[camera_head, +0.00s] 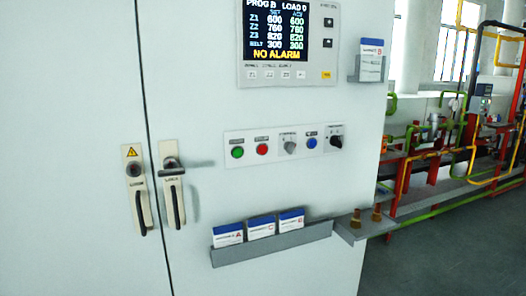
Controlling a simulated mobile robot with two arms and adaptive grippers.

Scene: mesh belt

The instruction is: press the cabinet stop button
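The cabinet (230,185) fills most of the view, with a pale front. A white button panel (276,141) is fixed on it below the display. On the panel, from left to right, are a green button (238,152), a red button (262,150), a grey knob (290,147), a blue button (312,143) and a black rotary knob (336,142). The small labels above them are too blurred to read. The red one may be the stop button. Neither gripper shows in this view.
The display (280,35) reads "NO ALARM". Two door handles (135,190) (172,185) stick out at left. A grey rack (270,245) with several cards sits below the panel; a card holder (371,65) is at upper right. Pipes (440,170) stand behind.

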